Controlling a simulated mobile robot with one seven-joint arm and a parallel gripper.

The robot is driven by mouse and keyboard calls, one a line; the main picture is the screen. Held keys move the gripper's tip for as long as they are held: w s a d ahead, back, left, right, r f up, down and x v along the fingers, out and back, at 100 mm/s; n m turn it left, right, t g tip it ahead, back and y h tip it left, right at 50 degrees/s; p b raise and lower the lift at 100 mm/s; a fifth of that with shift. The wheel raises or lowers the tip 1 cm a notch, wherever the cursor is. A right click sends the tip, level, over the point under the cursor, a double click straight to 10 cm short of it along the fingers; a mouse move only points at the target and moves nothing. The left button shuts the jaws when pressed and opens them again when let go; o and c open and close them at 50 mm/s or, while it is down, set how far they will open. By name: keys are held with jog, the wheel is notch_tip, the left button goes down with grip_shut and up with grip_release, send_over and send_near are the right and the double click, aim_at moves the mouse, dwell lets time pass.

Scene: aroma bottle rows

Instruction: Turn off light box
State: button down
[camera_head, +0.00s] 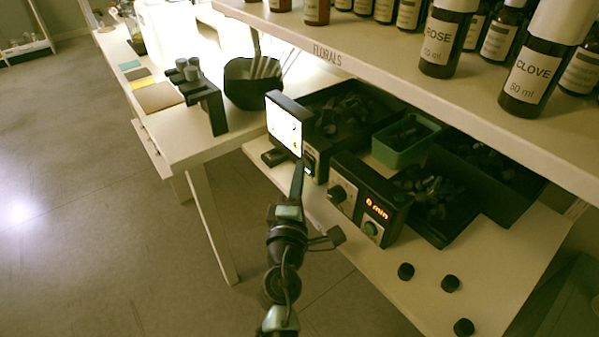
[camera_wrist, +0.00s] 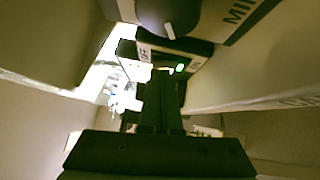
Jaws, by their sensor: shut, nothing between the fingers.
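The light box (camera_head: 283,130) stands at the left end of the lower shelf, its upright panel glowing white. A small dark switch housing with a green light (camera_head: 307,170) is at its right side. In the wrist view the switch panel (camera_wrist: 190,50) shows a lit green spot and lettering on either side. My gripper (camera_head: 299,168) is shut and empty, its narrow fingers pointing up at the switch. In the wrist view my gripper (camera_wrist: 160,82) covers part of the switch, so I cannot tell whether the tips touch it.
A timer unit (camera_head: 368,200) with knobs and a red "0 min" display stands close to the right. Black bins and a green tray (camera_head: 405,140) are behind. The bottle shelf (camera_head: 420,75) overhangs. Several black caps lie front right.

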dwell(0.3)
jog(key=p, duration=0.2)
jog(key=r+p, duration=0.1)
jog(key=p, duration=0.1)
jog(key=shift+w+d+r+m+g, duration=0.2)
jog(key=shift+w+d+m+g, duration=0.05)
jog(key=shift+d+m+g, duration=0.15)
jog(key=shift+f, duration=0.4)
jog(key=shift+a, duration=0.1)
